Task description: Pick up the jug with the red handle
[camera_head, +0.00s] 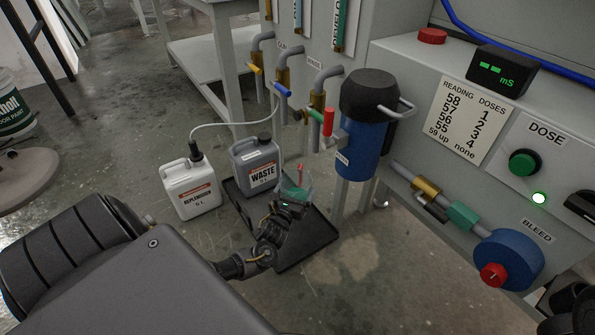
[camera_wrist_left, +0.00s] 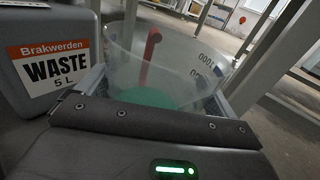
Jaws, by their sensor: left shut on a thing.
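The jug (camera_head: 302,190) is clear, with a red handle, and it has green in its lower part. My left gripper (camera_head: 291,200) is shut on the jug, over the black tray on the floor. The left wrist view shows the jug (camera_wrist_left: 185,60) upright or nearly so just beyond the gripper, with the red handle (camera_wrist_left: 147,55) on its far side and volume marks on its wall. I cannot tell whether the jug touches the tray.
The black tray (camera_head: 310,246) also holds the grey WASTE can (camera_head: 258,165). A white can (camera_head: 190,190) with a hose stands left of it. The blue filter housing (camera_head: 361,140), pipes and blue BLEED unit (camera_head: 512,258) are on the right. Floor is clear in front.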

